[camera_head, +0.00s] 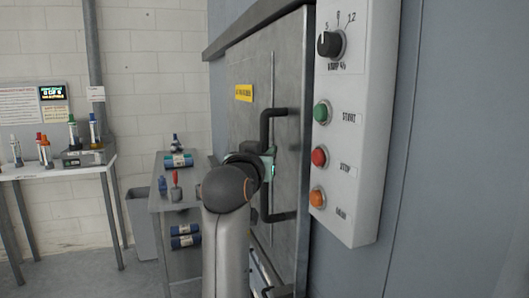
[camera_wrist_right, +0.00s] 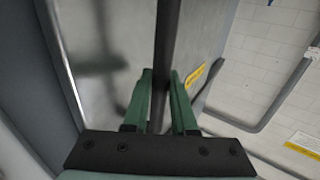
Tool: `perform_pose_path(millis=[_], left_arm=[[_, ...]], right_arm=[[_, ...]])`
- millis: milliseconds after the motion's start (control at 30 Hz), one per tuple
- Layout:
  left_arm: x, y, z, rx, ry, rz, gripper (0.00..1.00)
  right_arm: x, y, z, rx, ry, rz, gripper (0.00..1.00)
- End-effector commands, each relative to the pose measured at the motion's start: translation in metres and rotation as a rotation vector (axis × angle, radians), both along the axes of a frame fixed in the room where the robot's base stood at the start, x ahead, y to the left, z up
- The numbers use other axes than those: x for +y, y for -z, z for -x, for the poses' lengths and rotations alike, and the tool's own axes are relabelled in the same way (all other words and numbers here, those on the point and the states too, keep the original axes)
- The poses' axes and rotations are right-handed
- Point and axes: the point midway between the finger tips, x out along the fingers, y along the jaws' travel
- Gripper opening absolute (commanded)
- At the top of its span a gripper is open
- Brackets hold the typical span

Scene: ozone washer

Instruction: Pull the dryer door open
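The dryer door (camera_head: 252,72) is a grey metal panel with a yellow label, and I see no clear gap at its edge. Its dark upright bar handle (camera_head: 265,128) stands off the door. My right gripper (camera_head: 268,168) is at the middle of the handle, partly hidden behind my own wrist. In the right wrist view, the green fingers of my right gripper (camera_wrist_right: 162,88) lie close on both sides of the handle (camera_wrist_right: 167,45) and look shut on it. The door (camera_wrist_right: 105,50) is behind them. My left gripper is not in view.
A control box (camera_head: 352,120) with a knob and several buttons juts out right of the door. A small grey table (camera_head: 152,206) with blue rolls and a bin (camera_head: 139,222) stand to the left. A white table (camera_head: 60,172) with bottles is farther left.

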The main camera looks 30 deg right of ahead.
Motion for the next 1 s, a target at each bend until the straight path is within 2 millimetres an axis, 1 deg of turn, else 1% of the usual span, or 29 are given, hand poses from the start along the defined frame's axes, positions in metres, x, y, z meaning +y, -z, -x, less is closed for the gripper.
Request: perform_pose_path(millis=[33, 200, 1000], left_arm=[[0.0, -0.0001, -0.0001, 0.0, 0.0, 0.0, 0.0], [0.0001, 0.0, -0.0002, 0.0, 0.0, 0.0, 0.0], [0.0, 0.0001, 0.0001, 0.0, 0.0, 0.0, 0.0]], right_arm=[[0.0, 0.0, 0.0, 0.0, 0.0, 0.0, 0.17], [-0.0001, 0.0001, -0.0001, 0.0, 0.0, 0.0, 0.0], [-0.0002, 0.0001, -0.0001, 0.001, 0.0, 0.001, 0.0]])
